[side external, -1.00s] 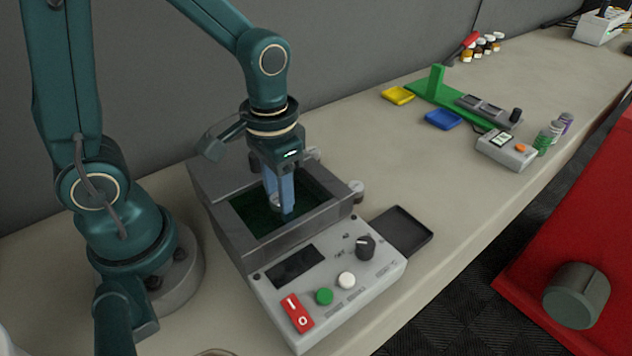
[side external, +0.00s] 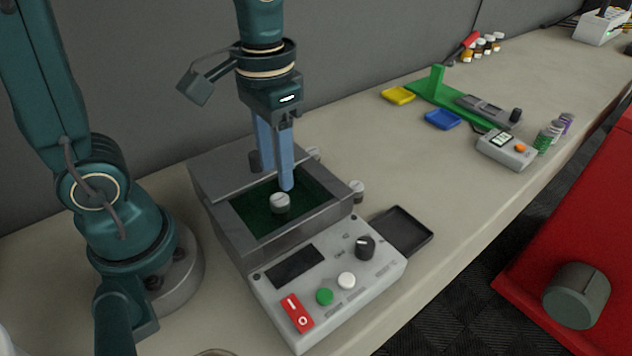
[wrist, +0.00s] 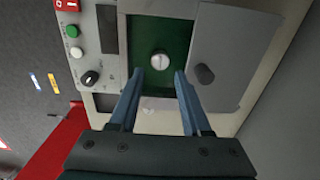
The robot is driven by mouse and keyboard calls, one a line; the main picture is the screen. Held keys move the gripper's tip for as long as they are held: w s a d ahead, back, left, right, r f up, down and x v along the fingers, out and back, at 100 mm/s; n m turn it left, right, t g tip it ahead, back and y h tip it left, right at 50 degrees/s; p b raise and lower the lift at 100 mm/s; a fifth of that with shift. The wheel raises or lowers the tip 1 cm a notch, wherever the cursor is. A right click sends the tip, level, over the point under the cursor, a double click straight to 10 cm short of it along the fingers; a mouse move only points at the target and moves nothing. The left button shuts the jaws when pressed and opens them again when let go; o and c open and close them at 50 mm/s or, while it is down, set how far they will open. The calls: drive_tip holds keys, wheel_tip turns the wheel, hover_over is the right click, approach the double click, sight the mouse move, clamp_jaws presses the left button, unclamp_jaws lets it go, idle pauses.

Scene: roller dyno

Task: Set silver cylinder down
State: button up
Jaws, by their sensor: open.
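The silver cylinder (side external: 280,202) stands in the dark green bay (side external: 312,208) of the grey roller dyno machine (side external: 222,218). In the wrist view the cylinder (wrist: 160,60) shows its round top, ahead of the fingertips and clear of both. My gripper (side external: 275,180) is open and empty above the bay, with its two blue fingers pointing down; in the wrist view my gripper (wrist: 160,73) shows a wide gap between the fingers. The lower side of the cylinder is hard to make out in the dark bay.
The control panel (side external: 325,285) has a red switch, green and white buttons and a dark knob. A black tray (side external: 402,230) lies beside it. A yellow tray (side external: 398,95), a blue tray (side external: 442,119) and a small meter (side external: 506,150) stand farther right. The bench between is clear.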

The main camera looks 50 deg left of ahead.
wheel_tip(320, 180, up, 4)
drive_tip(key=r, duration=0.1)
drive_tip(key=t, duration=0.6)
approach(279, 199)
drive_tip(key=shift+w+a+r, duration=0.15)
drive_tip(key=shift+w+r, duration=0.1)
drive_tip(key=shift+r, duration=0.3)
drive_tip(key=shift+w+a+r, duration=0.15)
drive_tip(key=shift+w+r, duration=0.05)
drive_tip(key=shift+r, duration=0.3)
drive_tip(key=shift+o, duration=0.4)
